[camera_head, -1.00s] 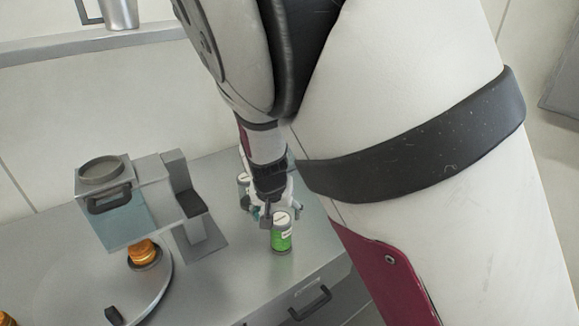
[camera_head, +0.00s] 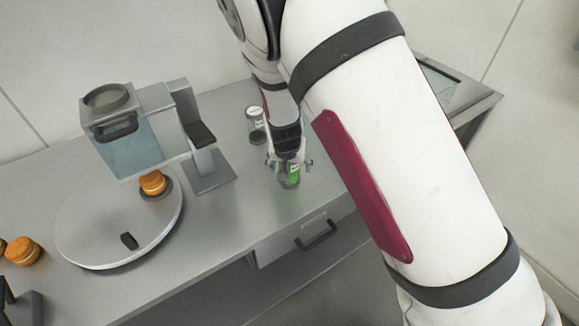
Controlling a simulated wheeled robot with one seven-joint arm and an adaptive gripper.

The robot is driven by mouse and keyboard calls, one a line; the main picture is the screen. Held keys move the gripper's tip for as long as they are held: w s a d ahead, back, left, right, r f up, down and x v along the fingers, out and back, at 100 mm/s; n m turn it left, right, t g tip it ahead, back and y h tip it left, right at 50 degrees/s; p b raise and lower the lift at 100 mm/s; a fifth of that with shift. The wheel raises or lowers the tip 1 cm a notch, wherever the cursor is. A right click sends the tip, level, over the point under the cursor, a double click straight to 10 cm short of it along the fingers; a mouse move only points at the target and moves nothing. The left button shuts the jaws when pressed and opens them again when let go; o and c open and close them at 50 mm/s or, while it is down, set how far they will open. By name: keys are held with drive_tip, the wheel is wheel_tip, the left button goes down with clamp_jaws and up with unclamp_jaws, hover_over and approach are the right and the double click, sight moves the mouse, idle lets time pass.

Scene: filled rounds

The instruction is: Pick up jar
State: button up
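A green jar (camera_head: 290,177) stands on the grey metal counter. My gripper (camera_head: 289,168) points down over it, with a finger on either side of its upper part. The gripper hides the jar's lid. I cannot tell whether the fingers touch the jar or stand a little apart from it.
A machine with a bluish clear container (camera_head: 128,150) stands left of the jars. A round turntable (camera_head: 85,235) at front left holds an orange-brown round filled piece (camera_head: 153,183). Similar pieces (camera_head: 22,251) lie at the far left. A drawer handle (camera_head: 317,236) is below the counter edge.

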drive_tip(key=c, duration=1.4)
drive_tip(key=shift+r, duration=0.1)
